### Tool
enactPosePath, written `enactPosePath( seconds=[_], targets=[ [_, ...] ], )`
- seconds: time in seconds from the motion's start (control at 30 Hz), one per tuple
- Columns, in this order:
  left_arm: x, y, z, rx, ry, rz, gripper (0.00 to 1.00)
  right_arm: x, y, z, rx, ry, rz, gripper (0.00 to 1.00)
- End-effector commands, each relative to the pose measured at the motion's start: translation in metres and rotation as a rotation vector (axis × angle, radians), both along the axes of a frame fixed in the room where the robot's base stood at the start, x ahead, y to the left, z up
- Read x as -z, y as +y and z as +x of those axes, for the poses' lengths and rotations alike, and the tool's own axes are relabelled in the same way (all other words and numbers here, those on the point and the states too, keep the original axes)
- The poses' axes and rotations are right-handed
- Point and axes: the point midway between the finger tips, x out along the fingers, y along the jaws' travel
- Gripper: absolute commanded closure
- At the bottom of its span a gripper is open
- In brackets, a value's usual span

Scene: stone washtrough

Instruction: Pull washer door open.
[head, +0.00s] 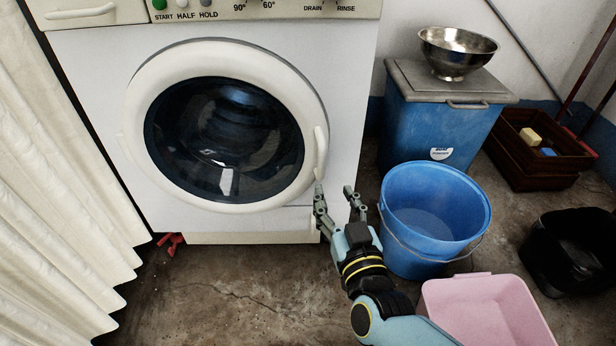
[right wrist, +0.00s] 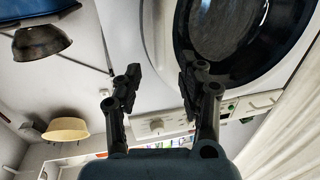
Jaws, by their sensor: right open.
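The washer door (head: 152,84) is a round white ring around dark glass on the front of the white washer (head: 95,120). It looks shut. Its handle (head: 320,150) is a pale upright bar on the ring's right side. My right gripper (head: 334,190) is open and empty, just below and right of the handle. Its left finger is near the handle's lower end; I cannot tell if they touch. In the right wrist view, the open fingers (right wrist: 160,68) stand before the washer front, with the door's dark glass (right wrist: 228,35) at upper right. My left gripper is not in view.
A blue bucket (head: 436,190) stands close to the right of my right gripper, with a pink basin (head: 490,310) in front. A blue bin (head: 430,130) carries a metal bowl (head: 458,50). A white curtain (head: 60,180) hangs at left.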

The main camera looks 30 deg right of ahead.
Motion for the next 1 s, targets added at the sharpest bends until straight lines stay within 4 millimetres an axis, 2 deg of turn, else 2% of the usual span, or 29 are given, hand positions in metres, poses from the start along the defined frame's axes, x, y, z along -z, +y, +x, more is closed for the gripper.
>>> enactPosePath(
  seconds=[0.17,0.3,0.43,0.5,0.7,1.0],
  targets=[
    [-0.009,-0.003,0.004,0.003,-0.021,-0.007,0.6,-0.001,-0.006,0.024,0.003,-0.009,0.0,0.6],
    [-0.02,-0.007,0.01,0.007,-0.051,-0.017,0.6,0.001,-0.014,0.052,0.002,-0.007,-0.002,0.6],
    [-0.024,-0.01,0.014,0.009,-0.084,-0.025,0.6,0.001,-0.02,0.077,0.001,-0.005,-0.001,0.6],
    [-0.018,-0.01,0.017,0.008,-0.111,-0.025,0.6,0.001,-0.023,0.086,0.001,-0.004,-0.001,0.6],
    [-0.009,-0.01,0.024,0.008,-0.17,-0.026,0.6,0.0,-0.026,0.101,0.001,-0.004,-0.002,0.6],
    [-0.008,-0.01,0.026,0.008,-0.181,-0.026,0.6,-0.001,-0.027,0.103,0.001,-0.004,-0.001,0.6]
  ],
)
